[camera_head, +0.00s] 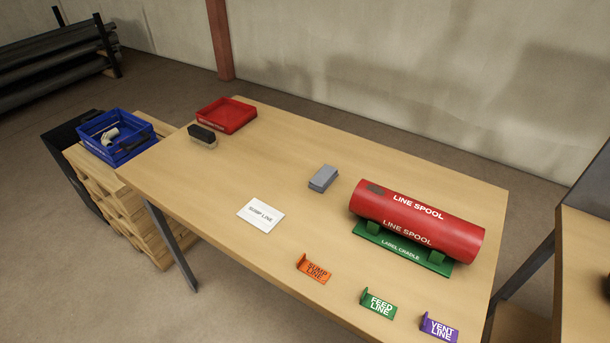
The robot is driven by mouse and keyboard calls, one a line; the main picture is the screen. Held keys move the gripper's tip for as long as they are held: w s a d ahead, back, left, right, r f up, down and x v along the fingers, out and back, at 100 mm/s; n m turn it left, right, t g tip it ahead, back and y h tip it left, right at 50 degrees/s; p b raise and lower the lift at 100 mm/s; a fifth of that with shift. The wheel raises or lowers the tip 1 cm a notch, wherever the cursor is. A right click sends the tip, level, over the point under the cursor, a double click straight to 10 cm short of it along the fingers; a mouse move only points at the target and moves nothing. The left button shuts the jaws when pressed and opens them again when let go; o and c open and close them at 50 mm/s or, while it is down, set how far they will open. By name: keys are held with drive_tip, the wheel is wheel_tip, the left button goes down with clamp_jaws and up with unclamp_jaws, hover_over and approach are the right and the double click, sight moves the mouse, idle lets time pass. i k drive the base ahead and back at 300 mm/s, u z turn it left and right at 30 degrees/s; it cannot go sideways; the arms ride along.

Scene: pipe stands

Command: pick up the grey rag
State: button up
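The grey rag (323,178) is a small folded block lying on the wooden table (270,161), near its middle. It sits to the left of the red line spool and apart from it. Nothing covers it. My gripper is not in view.
A red LINE SPOOL pipe (455,232) rests on a green label cradle (437,264). Orange, green and purple tags (314,269) stand along the front edge. A white SUMP LINE card (261,214), brush (202,136) and red tray (227,115) lie leftward. A blue crate (94,143) stands beyond the table.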

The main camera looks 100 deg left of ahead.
sight(322, 181)
drive_tip(key=z, duration=0.2)
drive_tip(key=k, duration=0.2)
drive_tip(key=u, duration=3)
drive_tip(key=k, duration=0.3)
drive_tip(key=u, duration=1.35)
drive_tip(key=i, duration=0.85)
drive_tip(key=z, duration=0.2)
